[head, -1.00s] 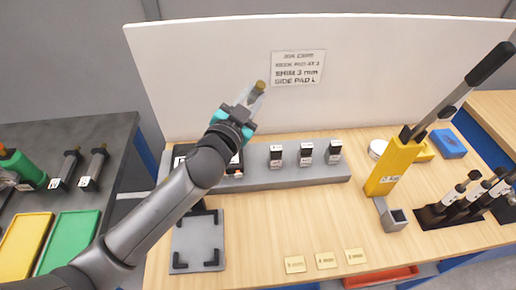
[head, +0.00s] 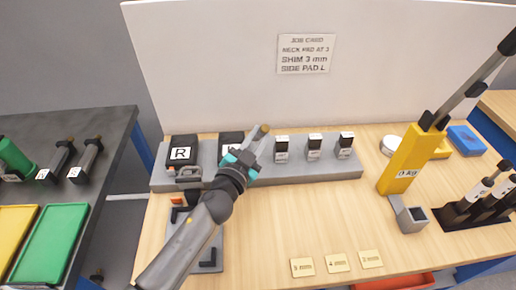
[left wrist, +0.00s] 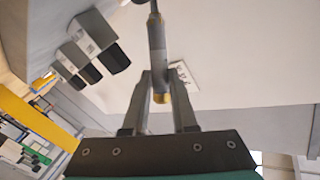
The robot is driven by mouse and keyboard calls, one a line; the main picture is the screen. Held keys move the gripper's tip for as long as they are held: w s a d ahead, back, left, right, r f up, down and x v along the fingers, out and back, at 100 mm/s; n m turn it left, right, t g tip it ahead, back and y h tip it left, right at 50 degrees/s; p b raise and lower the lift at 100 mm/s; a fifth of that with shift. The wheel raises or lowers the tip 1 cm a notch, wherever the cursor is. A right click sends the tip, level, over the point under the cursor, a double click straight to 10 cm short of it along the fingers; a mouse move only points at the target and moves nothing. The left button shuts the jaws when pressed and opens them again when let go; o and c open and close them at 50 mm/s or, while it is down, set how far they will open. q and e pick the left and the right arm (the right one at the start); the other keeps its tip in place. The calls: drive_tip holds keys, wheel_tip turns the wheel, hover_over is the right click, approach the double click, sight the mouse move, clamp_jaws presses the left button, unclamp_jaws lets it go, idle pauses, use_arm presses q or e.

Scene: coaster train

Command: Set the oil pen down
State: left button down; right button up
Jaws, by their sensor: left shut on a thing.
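My left gripper (head: 253,146) is shut on the oil pen (head: 262,131), a thin grey tube with a brass-coloured end. It is raised over the back of the wooden bench, in front of the white panel. A black holder (head: 459,217) with several upright tools stands at the bench's right. My right gripper is not in view.
A grey rail (head: 310,170) carries labelled blocks, including one marked R (head: 181,152). A yellow lever tool (head: 410,160) stands right, with a grey cup (head: 408,216) beside it. Small thickness plates (head: 337,263) lie in front. The bench's middle is clear.

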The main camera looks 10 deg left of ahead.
use_arm(q)
drive_tip(key=shift+f+b, duration=0.6)
drive_tip(key=shift+f, duration=0.6)
drive_tip(key=shift+f, duration=0.1)
drive_tip(key=shift+f, duration=0.15)
drive_tip(key=c, duration=0.7)
unclamp_jaws()
drive_tip(key=shift+r, duration=0.2)
